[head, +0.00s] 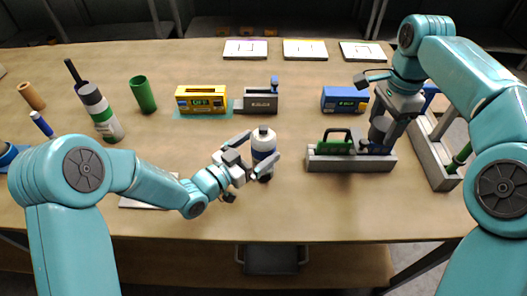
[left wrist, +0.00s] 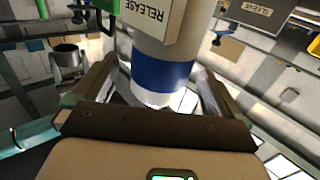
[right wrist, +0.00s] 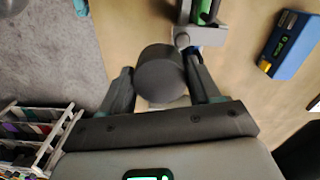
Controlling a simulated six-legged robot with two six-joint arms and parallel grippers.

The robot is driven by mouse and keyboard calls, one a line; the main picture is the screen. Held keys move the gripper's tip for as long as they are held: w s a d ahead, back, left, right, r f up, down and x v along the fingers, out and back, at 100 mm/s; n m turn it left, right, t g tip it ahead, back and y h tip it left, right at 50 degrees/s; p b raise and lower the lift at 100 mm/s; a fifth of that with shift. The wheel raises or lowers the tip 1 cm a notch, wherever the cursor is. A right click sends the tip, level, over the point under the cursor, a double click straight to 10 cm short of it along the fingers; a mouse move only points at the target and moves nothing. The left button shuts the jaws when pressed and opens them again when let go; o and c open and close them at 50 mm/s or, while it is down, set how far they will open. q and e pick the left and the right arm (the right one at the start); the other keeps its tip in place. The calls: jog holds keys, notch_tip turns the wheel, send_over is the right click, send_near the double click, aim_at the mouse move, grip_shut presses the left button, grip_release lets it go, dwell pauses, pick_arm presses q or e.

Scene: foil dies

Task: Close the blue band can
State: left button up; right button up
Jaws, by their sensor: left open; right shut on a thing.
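The blue band can (head: 263,140) is pale with a blue band and stands roughly upright near the table's middle. My left gripper (head: 252,172) is open, with its fingers on either side of the can. The left wrist view shows the can (left wrist: 163,75) between the spread fingers, the blue band close to the palm. My right gripper (head: 383,118) is shut on a dark grey cylinder (right wrist: 160,75), beside the green-handled grey fixture (head: 350,163). In the head view the cylinder (head: 378,130) is at the fixture's right end; whether it touches the fixture is unclear.
Behind are a yellow box (head: 201,93), a grey sleeve block (head: 261,102) and a blue box (head: 344,100). A green-banded can (head: 106,122) and a green tube (head: 143,94) stand at left. A grey rack (head: 432,155) is at right. The table between can and fixture is clear.

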pick_arm(q)
jog(key=x, duration=0.2)
jog(key=shift+w+d, duration=0.2)
jog(key=shift+w, duration=0.1)
jog(key=c, duration=1.4)
jog(key=shift+r, duration=0.15)
notch_tip(320, 180, up, 20)
jog(key=shift+f, duration=0.1)
